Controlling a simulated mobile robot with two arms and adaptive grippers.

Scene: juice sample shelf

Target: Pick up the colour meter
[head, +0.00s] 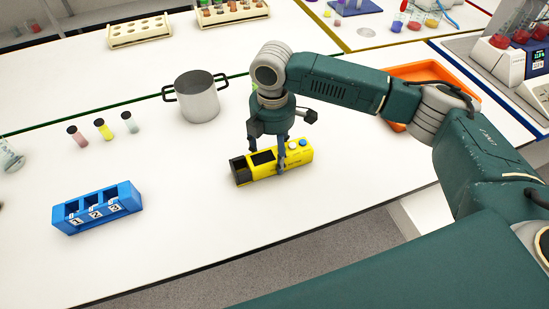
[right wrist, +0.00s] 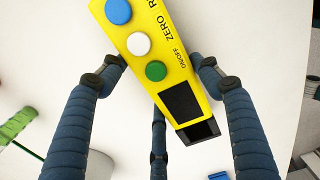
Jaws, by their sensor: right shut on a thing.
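The colour meter (head: 294,158) is a yellow box with a dark screen and a black end, lying on the white table in the head view. My right gripper (head: 268,158) comes down on it from above, with its fingers on the meter's sides. In the right wrist view the meter (right wrist: 182,68) shows blue, white and green buttons, and the right gripper's fingers (right wrist: 160,66) stand on either side of its body. The gripper is shut on the meter. Whether the meter is lifted off the table I cannot tell. My left gripper is not in view.
A blue numbered rack (head: 125,198) stands at the left, with several small vials (head: 103,129) behind it. A steel pot (head: 198,98) stands behind the meter. An orange tray (head: 462,78) lies at the right. The table's front edge is close.

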